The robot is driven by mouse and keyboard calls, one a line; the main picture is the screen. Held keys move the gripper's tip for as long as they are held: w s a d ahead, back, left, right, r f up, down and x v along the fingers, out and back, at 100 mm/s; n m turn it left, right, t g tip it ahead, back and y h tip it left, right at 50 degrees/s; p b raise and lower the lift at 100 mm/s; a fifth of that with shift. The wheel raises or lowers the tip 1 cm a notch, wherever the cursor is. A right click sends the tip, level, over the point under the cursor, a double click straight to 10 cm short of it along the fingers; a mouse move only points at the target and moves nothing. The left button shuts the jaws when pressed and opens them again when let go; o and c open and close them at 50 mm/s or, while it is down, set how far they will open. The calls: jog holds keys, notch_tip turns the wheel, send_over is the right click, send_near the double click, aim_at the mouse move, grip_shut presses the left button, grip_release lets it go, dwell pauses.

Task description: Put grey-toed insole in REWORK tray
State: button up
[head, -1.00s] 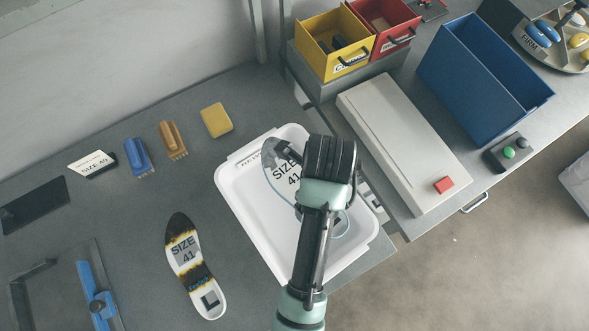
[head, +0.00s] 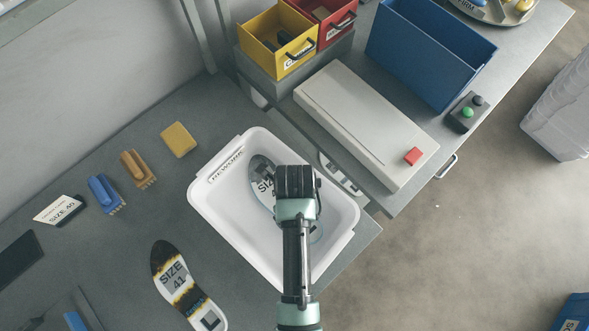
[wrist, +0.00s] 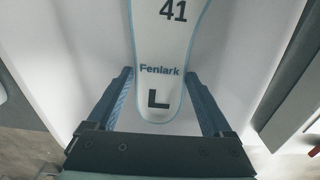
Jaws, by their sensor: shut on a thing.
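The white REWORK tray (head: 205,196) stands on the grey table in the head view, its label on the back-left rim. The grey-toed insole (head: 262,172), marked SIZE 41, lies within the tray's outline, toe toward the back left. My gripper (head: 297,190) is above the tray and hides the insole's middle. In the wrist view, the insole's heel end (wrist: 160,95), printed Fenlark and L, is between the two blue fingers of my gripper (wrist: 158,80). White tray surface shows behind it. I cannot tell whether the insole touches the tray floor.
A scorched SIZE 41 insole (head: 176,282) lies left of the tray. Blue (head: 104,195) and orange (head: 137,168) brushes and a yellow block (head: 179,139) lie behind it. A pale box (head: 365,120) with a red button and a blue bin (head: 425,55) stand at right.

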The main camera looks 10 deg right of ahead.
jog(key=shift+f, duration=0.2)
jog(key=o, duration=1.1)
jog(key=shift+r, duration=0.1)
